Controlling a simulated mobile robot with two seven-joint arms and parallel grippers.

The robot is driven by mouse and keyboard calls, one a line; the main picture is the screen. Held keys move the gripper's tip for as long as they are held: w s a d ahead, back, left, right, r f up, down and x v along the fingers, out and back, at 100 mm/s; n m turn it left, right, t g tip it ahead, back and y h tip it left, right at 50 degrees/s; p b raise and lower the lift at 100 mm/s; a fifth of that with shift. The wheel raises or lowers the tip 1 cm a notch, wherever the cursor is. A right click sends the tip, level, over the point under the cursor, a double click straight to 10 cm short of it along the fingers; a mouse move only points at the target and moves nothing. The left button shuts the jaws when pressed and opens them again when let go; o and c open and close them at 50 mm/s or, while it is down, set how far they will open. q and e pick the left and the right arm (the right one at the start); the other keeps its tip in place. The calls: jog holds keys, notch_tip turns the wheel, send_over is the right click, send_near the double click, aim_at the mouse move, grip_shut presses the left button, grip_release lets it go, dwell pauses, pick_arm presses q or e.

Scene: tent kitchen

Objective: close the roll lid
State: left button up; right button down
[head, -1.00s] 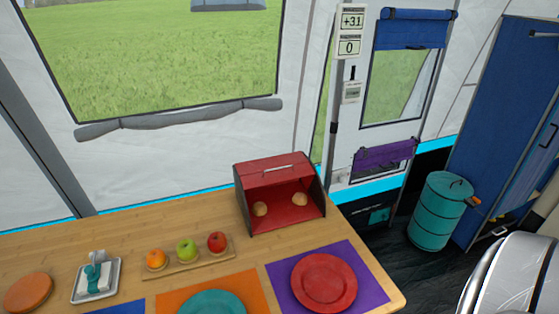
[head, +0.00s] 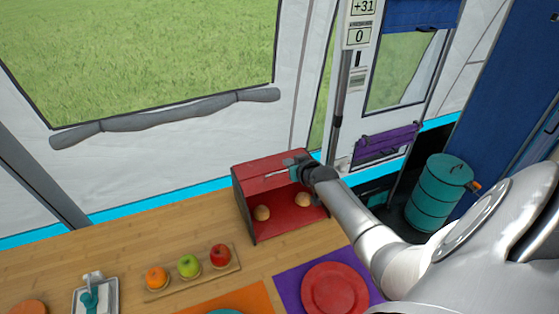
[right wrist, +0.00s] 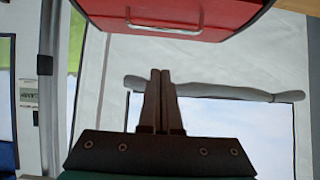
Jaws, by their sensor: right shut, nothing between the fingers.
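The red bread box (head: 255,229) stands at the back right of the wooden table. Its roll lid (head: 258,172) is up, with a pale handle along the lid's edge, and two bread rolls (head: 262,213) show inside the open front. My right gripper (head: 290,164) is at the right part of the lid, near the handle's right end; the head view does not show if they touch. In the right wrist view my shut, empty fingers (right wrist: 161,73) point toward the red lid (right wrist: 230,12) and its handle (right wrist: 165,28), with a visible gap. My left gripper is out of view.
A wooden board (head: 206,276) with an orange, a green apple and a red apple lies left of the box. A red plate (head: 335,289) on a purple mat lies in front. A teal barrel (head: 438,190) stands right of the table.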

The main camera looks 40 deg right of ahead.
jog(key=w, duration=0.1)
jog(key=b, duration=0.6)
send_over(284, 183)
jog(key=w, duration=0.3)
jog(key=f, duration=0.4)
jog(key=shift+s+d, duration=0.1)
jog(key=shift+d, duration=0.3)
jog(key=b+x, duration=0.2)
jog(key=shift+b, duration=0.3)
jog(key=s+p, duration=0.1)
jog(key=s, duration=0.1)
jog(key=p, duration=0.1)
jog(key=shift+s+a+f+p, duration=0.3)
jog(key=shift+s+a, duration=0.1)
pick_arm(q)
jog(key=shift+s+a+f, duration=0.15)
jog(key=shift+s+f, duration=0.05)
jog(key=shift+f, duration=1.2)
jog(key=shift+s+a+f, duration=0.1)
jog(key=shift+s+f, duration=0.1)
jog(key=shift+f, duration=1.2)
pick_arm(e)
jog(key=shift+s+a+f, duration=0.15)
jog(key=shift+s+f, duration=0.15)
jog(key=shift+s, duration=0.1)
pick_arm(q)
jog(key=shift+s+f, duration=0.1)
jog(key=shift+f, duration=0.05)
pick_arm(e)
jog(key=shift+s+f, duration=0.1)
